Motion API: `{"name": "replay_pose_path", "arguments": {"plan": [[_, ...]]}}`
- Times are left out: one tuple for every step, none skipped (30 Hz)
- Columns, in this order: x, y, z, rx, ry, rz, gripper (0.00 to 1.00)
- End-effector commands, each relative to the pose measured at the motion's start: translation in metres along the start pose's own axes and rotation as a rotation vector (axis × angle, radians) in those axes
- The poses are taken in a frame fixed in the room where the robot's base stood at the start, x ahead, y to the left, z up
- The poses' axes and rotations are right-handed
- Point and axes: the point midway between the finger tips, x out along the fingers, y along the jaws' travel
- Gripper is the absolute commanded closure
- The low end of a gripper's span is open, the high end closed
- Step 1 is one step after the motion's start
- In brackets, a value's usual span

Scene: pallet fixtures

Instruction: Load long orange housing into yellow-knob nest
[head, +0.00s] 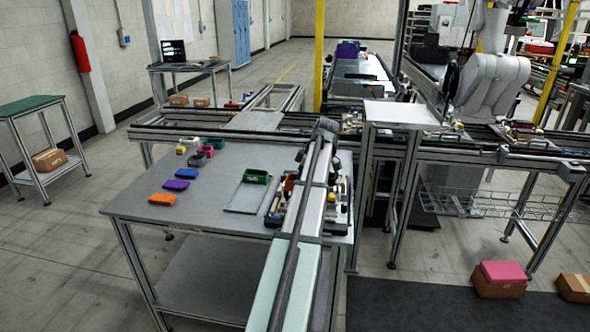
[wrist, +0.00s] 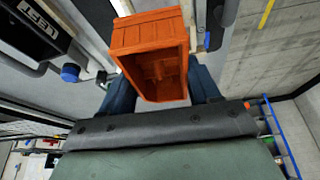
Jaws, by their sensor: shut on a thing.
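The orange housing (wrist: 150,60) is an open box with ribbed walls, and its hollow inside faces the wrist camera. My gripper (wrist: 162,88) is shut on it, with a dark blue finger at each side. In the head view, my arm covers part of the pallet fixture (head: 275,217) at the table's right end. My fingers are hidden in the head view. I cannot make out a yellow knob or its nest.
A part marked LEFT (wrist: 38,30) and a blue knob (wrist: 70,73) lie left of the housing in the wrist view. A green bin (head: 257,176) stands on a grey plate (head: 246,198). Orange (head: 162,198), purple (head: 176,185) and blue (head: 187,173) pieces lie on the table's left.

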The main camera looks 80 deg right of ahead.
Motion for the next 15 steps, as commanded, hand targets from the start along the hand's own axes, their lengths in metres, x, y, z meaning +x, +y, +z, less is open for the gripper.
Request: {"name": "replay_pose_path", "arguments": {"plan": [[0.001,-0.008,0.001,-0.023,0.0,-0.012,0.73],[0.001,-0.008,0.001,-0.036,0.0,-0.019,0.73],[0.001,-0.008,0.001,-0.053,0.0,-0.025,0.73],[0.001,-0.008,0.001,-0.061,0.0,-0.028,0.73],[0.001,-0.009,0.001,-0.068,-0.001,-0.03,0.73],[0.001,-0.009,0.001,-0.075,0.0,-0.031,0.73],[0.002,-0.009,0.001,-0.079,0.0,-0.031,0.73],[0.003,-0.009,0.001,-0.08,0.0,-0.031,0.73],[0.004,-0.009,0.002,-0.081,0.0,-0.031,0.73],[0.005,-0.009,0.003,-0.081,0.0,-0.031,0.73],[0.007,-0.009,0.003,-0.081,0.0,-0.031,0.73],[0.009,-0.009,0.004,-0.081,0.0,-0.032,0.73],[0.011,-0.009,0.005,-0.081,0.0,-0.032,0.73],[0.013,-0.009,0.005,-0.081,0.0,-0.032,0.73],[0.015,-0.009,0.006,-0.08,0.0,-0.031,0.73]]}}
